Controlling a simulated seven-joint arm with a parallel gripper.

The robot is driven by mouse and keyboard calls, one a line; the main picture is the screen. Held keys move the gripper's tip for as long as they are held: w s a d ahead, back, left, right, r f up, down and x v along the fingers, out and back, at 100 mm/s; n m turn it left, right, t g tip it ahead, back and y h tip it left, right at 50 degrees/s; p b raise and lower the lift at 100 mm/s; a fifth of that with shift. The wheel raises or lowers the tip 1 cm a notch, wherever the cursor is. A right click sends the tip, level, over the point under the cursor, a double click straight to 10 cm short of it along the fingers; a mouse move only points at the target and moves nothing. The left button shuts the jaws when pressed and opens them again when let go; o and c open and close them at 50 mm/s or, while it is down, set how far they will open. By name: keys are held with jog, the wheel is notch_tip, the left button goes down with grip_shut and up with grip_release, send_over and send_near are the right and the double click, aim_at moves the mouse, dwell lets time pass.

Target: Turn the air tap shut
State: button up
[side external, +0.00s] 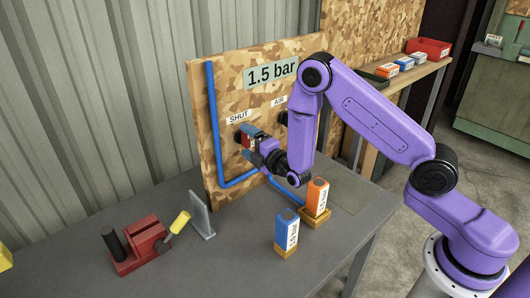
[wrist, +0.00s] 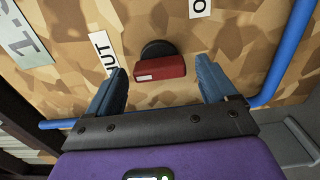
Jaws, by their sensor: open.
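The tap has a red handle (wrist: 160,68) on a black round base (wrist: 157,48), mounted on the mottled board (wrist: 235,35). In the wrist view the handle lies crosswise between my fingers, with a gap on each side. My gripper (wrist: 161,70) is open, one blue finger to each side of the handle, holding nothing. In the side view my gripper (side external: 252,146) reaches the board below the SHUT label (side external: 238,117) and hides much of the tap. A label ending in "UT" (wrist: 104,52) and one showing "O" (wrist: 199,8) flank the base.
A 1.5 bar sign (side external: 270,74) and blue pipe (side external: 212,110) are on the board. A blue block (side external: 287,229) and an orange block (side external: 317,197) stand on the bench below my gripper. A red vice-like tool (side external: 140,245) sits left. The bench front middle is clear.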

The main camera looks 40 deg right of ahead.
jog(key=s, duration=1.7)
dwell(0.3)
dwell(0.4)
